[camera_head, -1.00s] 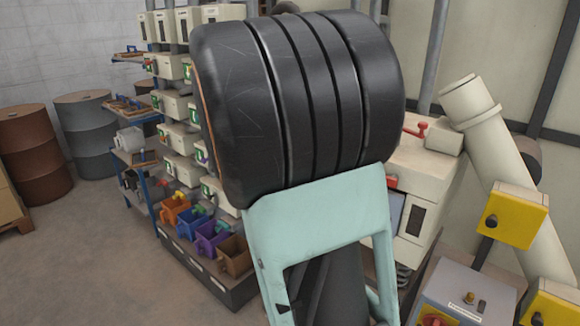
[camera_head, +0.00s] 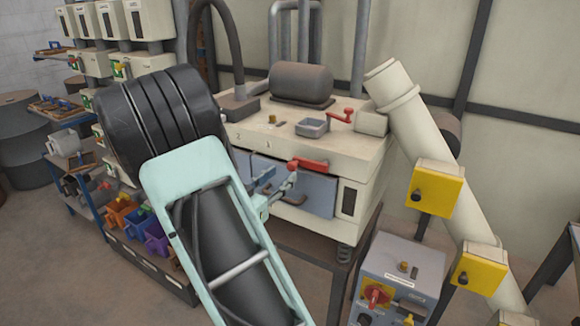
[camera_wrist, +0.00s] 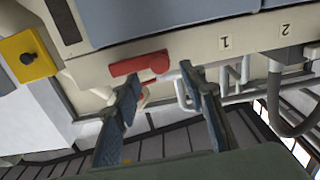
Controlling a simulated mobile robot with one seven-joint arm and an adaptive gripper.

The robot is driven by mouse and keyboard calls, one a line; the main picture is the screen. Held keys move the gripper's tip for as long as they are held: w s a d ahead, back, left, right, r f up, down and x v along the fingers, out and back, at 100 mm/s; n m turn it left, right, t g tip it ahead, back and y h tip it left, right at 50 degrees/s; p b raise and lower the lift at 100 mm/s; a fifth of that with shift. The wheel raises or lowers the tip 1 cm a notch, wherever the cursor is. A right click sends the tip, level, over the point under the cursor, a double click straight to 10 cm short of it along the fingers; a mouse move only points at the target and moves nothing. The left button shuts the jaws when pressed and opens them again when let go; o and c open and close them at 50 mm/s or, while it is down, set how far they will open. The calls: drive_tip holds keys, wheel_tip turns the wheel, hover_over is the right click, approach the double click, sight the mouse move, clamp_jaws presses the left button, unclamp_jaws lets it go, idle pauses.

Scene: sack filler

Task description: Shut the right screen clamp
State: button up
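A red clamp handle (camera_head: 308,165) is on the front of the cream machine, above a blue-grey panel (camera_head: 308,198). It lies roughly level along the machine's front. In the wrist view the red handle (camera_wrist: 132,66) lies just beyond my fingertips, its rounded end between them in the picture. My gripper (camera_head: 278,178) is at the machine's front, by the left end of the handle. In the wrist view my gripper (camera_wrist: 162,72) is open, fingers apart, with nothing held. I cannot tell whether the fingers touch the handle. My arm hides the front's left part.
A second red lever (camera_head: 342,116) is on the machine's top, beside a grey tray (camera_head: 312,125). A cream slanted pipe (camera_head: 435,140) with yellow boxes (camera_head: 437,189) stands right. A grey control box (camera_head: 402,268) stands in front. Shelves with coloured bins (camera_head: 122,212) are left.

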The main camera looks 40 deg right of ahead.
sight(290, 168)
drive_tip(key=p+x, duration=0.1)
drive_tip(key=x, duration=0.4)
drive_tip(key=shift+w+d, duration=0.1)
drive_tip(key=shift+d, duration=0.15)
clamp_jaws()
